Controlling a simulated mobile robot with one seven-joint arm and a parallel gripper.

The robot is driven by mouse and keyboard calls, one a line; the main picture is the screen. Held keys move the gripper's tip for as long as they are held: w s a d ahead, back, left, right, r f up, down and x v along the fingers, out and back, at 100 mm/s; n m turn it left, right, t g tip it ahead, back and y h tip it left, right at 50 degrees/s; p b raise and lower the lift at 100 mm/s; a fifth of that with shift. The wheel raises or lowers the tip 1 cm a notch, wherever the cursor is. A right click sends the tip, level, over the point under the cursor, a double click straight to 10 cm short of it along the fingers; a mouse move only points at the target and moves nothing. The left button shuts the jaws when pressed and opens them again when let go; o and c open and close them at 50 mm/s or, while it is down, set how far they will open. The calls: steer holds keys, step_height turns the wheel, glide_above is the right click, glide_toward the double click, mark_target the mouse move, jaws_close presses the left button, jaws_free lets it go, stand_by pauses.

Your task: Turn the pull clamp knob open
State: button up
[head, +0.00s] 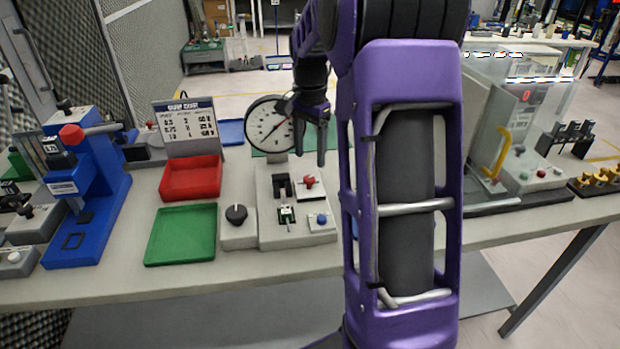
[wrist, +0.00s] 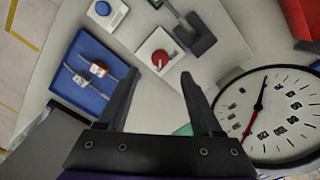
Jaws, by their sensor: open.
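A red knob (head: 309,181) sits on a white square plate of the grey test fixture (head: 268,235); I take it as the clamp knob, though no label confirms this. In the wrist view the red knob (wrist: 160,59) shows just beyond the gap between my fingertips. My gripper (head: 311,158) is open and empty, pointing down above the knob and apart from it. It also shows in the wrist view (wrist: 158,76). A dark clamp block (head: 282,184) stands left of the knob. A round dial gauge (head: 268,124) rises behind the fixture.
A black dial knob (head: 236,214) and a blue button (head: 321,219) flank the fixture's front. Red (head: 191,179) and green (head: 181,234) trays lie left. A blue tray (wrist: 66,98) with two small parts lies beside the fixture. My arm hides the bench right of it.

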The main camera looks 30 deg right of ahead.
mark_target(310, 177)
step_height(310, 177, down, 7)
steer(key=shift+b, duration=0.45)
jaws_close()
